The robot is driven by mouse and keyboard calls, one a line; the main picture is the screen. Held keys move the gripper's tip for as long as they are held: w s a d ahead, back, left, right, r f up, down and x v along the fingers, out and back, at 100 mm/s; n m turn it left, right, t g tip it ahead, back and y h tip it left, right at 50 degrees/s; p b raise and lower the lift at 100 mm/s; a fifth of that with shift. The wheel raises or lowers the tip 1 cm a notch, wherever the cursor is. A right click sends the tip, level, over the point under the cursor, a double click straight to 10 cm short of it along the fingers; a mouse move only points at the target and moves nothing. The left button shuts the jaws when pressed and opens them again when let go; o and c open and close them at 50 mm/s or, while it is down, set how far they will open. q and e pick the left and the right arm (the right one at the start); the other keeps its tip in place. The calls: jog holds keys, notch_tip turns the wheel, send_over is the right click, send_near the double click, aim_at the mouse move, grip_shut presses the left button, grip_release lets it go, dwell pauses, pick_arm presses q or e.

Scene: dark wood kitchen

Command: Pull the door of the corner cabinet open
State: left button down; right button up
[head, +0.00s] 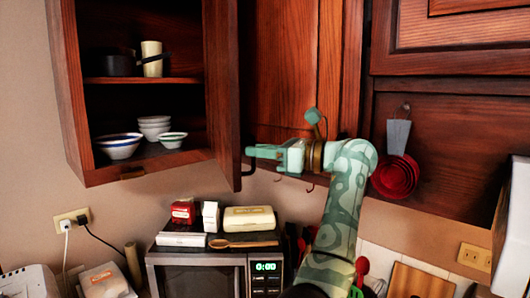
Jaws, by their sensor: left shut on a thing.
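The corner cabinet (70,90) hangs on the wall at the upper left, with its dark inside and shelf showing. Its wooden door (221,80) stands swung open, seen nearly edge-on at the cabinet's right side. My left gripper (254,152) points left at the lower part of the door and is shut on the dark door handle (250,168). The fingers hide part of the handle. My right gripper is not in view.
Bowls (120,146) and cups (152,58) stand inside the cabinet. Below is a microwave (200,272) with boxes and a wooden spoon (243,244) on top. Red measuring cups (396,176) hang to the right of my arm. Closed cabinet fronts (290,70) lie behind the gripper.

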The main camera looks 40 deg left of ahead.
pick_arm(q)
jog(key=shift+s+a+r, duration=0.2)
jog(key=shift+r, duration=0.15)
jog(key=c, duration=1.8)
grip_release()
jog(key=o, duration=0.3)
jog(key=shift+a+f, duration=0.1)
jog(key=shift+a, duration=0.15)
jog(key=shift+w+a+f, duration=0.2)
jog(key=shift+a+f, duration=0.05)
jog(key=shift+a, duration=0.2)
jog(key=shift+d+r, duration=0.1)
jog(key=shift+d, duration=0.2)
